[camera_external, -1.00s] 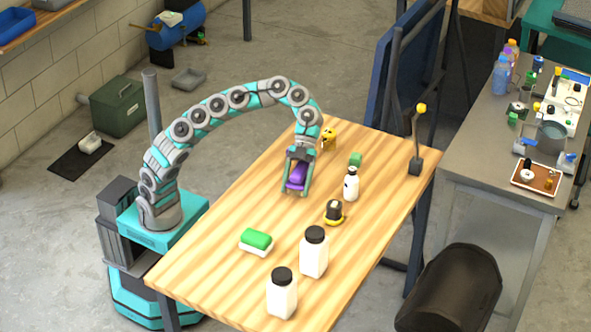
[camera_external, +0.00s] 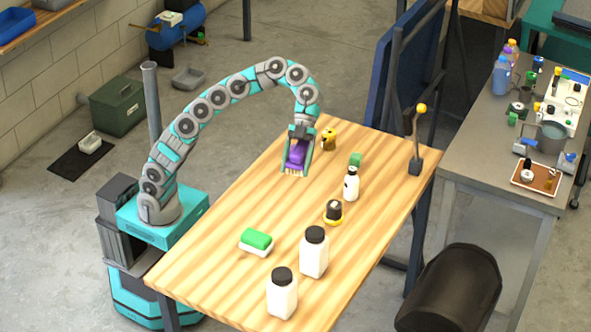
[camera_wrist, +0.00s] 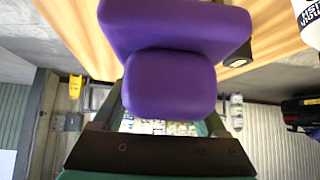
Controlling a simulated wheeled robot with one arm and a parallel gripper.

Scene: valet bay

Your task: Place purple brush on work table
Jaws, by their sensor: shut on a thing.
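The purple brush (camera_external: 296,155) is held between the fingers of my gripper (camera_external: 297,163), over the back left part of the wooden work table (camera_external: 225,245). Its pale bristles point down. I cannot tell whether the bristles touch the table. In the wrist view the purple brush (camera_wrist: 172,60) fills the upper middle, and the work table (camera_wrist: 75,25) shows behind it.
On the table, a yellow item (camera_external: 328,139) stands close behind my gripper. A green block (camera_external: 356,159), a small white bottle (camera_external: 351,184) and a black-and-yellow item (camera_external: 333,212) stand to the right. A green-topped sponge (camera_external: 256,241) and two white jars (camera_external: 314,252) are nearer the front.

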